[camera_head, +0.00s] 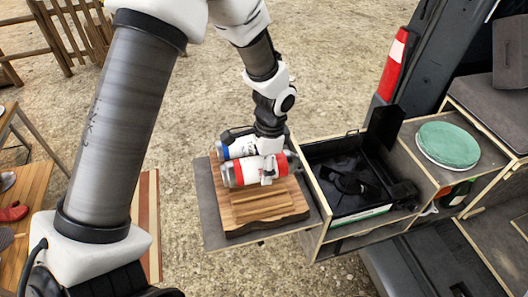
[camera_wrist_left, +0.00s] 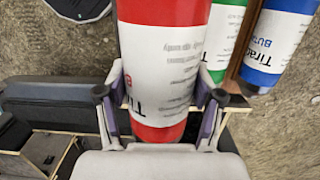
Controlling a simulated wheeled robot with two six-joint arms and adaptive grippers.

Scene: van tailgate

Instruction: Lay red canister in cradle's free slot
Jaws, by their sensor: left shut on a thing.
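The red canister (camera_head: 241,173), with a white label band, lies on its side over the wooden cradle (camera_head: 265,219). My left gripper (camera_head: 268,174) comes down from above and is shut around it. In the left wrist view the red canister (camera_wrist_left: 165,60) sits between the two fingers and looks nearer than its neighbours. A blue-banded canister (camera_head: 223,150) lies behind it; it also shows in the left wrist view (camera_wrist_left: 268,55), beside a green one (camera_wrist_left: 222,35). The head view hides the green one. I cannot tell whether the red canister touches the cradle. My right gripper is out of view.
The cradle stands on a grey shelf (camera_head: 217,226). A black open stove (camera_head: 345,175) stands in a wooden drawer to the right. A green round item (camera_head: 448,144) lies on the cabinet beyond. A wooden table (camera_head: 22,205) is at the far left. Open gravel lies behind the shelf.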

